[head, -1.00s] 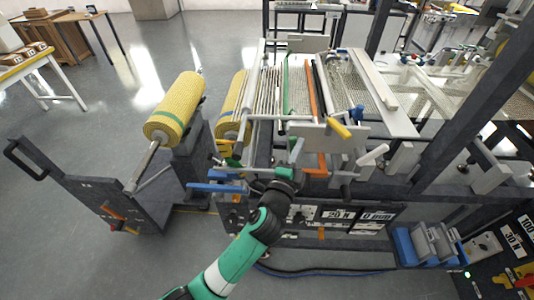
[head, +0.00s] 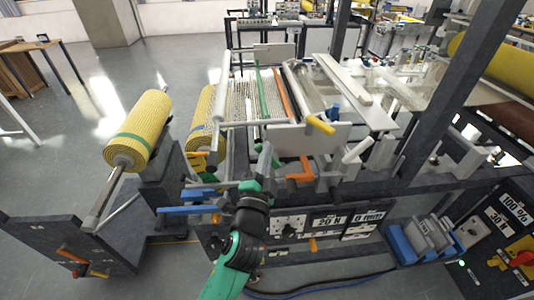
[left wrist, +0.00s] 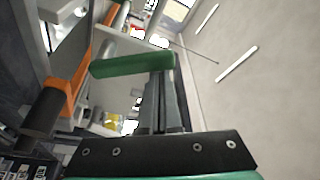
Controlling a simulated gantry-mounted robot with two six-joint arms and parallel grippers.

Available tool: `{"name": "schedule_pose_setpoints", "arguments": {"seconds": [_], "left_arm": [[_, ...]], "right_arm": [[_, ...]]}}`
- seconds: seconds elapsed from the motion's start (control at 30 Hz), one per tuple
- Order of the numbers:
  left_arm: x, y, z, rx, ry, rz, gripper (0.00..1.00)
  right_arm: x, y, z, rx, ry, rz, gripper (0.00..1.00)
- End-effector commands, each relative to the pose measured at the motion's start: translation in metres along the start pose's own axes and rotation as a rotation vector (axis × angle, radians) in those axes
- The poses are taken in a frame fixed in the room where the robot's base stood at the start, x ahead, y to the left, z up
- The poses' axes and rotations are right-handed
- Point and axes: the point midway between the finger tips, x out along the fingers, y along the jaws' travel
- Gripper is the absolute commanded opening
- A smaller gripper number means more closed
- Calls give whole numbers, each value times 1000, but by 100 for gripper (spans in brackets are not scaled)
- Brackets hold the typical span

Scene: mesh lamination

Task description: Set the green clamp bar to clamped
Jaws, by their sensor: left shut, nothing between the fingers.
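The green clamp bar (head: 263,93) lies lengthwise across the mesh bed in the head view, left of the orange bar (head: 281,92). In the left wrist view a green handle (left wrist: 130,65) lies across the picture at my fingertips. My left gripper (head: 266,150) is shut and empty, fingers pointing up at the near end of the machine. In the left wrist view its fingertips (left wrist: 160,75) are at the right end of the green handle. I cannot tell whether they touch. My right gripper is not in view.
An orange handle (head: 302,171) stands just right of my left gripper. A yellow-ended roller (head: 320,124) and a light plate (head: 308,139) are close by. Blue bars (head: 190,209) stick out left.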

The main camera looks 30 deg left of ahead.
Motion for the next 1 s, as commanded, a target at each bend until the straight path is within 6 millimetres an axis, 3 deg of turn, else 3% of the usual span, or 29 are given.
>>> {"name": "schedule_pose_setpoints", "arguments": {"seconds": [0.37,0.67,1.0], "left_arm": [[1,0,0,2,-4,1,0],[14,-8,-32,2,-15,-10,0],[-63,-6,-31,3,-14,-6,0]], "right_arm": [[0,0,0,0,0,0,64],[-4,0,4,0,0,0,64],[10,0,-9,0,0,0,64]]}}
